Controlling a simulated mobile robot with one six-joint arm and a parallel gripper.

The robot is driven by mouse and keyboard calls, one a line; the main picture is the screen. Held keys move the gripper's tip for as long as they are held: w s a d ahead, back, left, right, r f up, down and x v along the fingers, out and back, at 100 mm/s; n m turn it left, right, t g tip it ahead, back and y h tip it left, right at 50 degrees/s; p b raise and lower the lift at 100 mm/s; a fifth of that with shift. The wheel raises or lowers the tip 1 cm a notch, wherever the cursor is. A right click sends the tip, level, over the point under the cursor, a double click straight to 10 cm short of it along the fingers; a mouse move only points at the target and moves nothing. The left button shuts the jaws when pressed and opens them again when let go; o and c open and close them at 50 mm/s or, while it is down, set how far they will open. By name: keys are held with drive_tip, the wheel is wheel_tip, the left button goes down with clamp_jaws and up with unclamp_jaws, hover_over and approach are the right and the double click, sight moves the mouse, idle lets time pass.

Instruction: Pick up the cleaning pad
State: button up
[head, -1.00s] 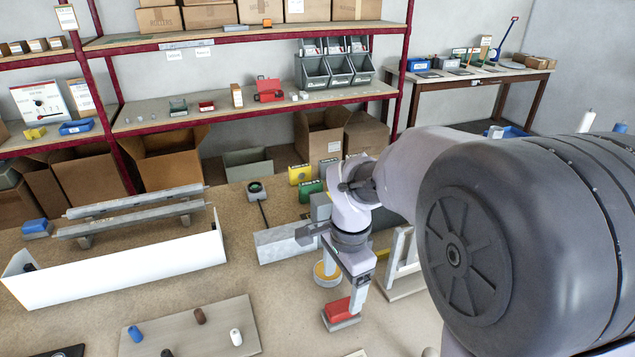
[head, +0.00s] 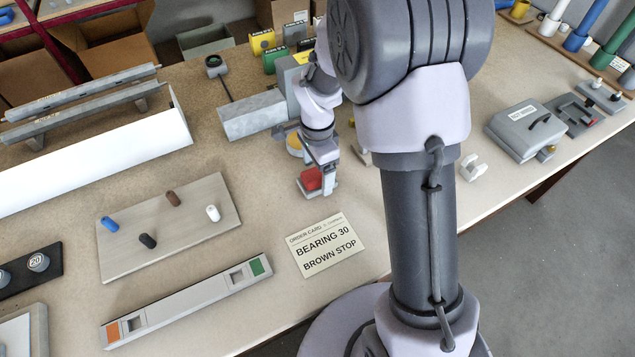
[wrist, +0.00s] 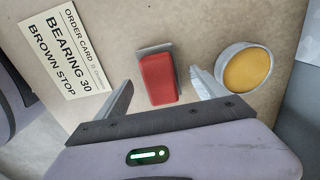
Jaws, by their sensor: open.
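The cleaning pad appears to be the red block with a grey base (head: 311,179), lying on the bench below my gripper in the head view. In the wrist view the red block (wrist: 158,80) lies between the two fingers, with its grey edge showing at the far end. My gripper (wrist: 162,80) is open, one finger on each side of the block, with visible gaps. I cannot tell how far above the bench the fingertips are. In the head view my gripper (head: 322,180) partly hides the block.
A round tin with a yellow top (wrist: 246,70) stands close by the right finger. The order card (head: 324,245) lies nearby. A grey metal channel (head: 252,115) is behind to the left. A board with several small pegs (head: 180,232) lies left.

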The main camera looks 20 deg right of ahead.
wheel_tip(320, 180, down, 2)
drive_tip(key=shift+f, duration=0.1)
drive_tip(key=shift+c, duration=1.3)
drive_tip(key=c, duration=1.2)
wheel_tip(320, 180, up, 4)
drive_tip(key=shift+r+p, duration=0.2)
drive_tip(key=shift+p, duration=0.8)
drive_tip(key=shift+c, duration=0.2)
drive_tip(key=s, duration=0.5)
drive_tip(key=s+a+p, duration=0.1)
drive_tip(key=s, duration=0.4)
drive_tip(key=s+a+r, duration=0.1)
drive_tip(key=s, duration=0.4)
drive_tip(key=shift+s+a, duration=0.15)
drive_tip(key=shift+s, duration=0.25)
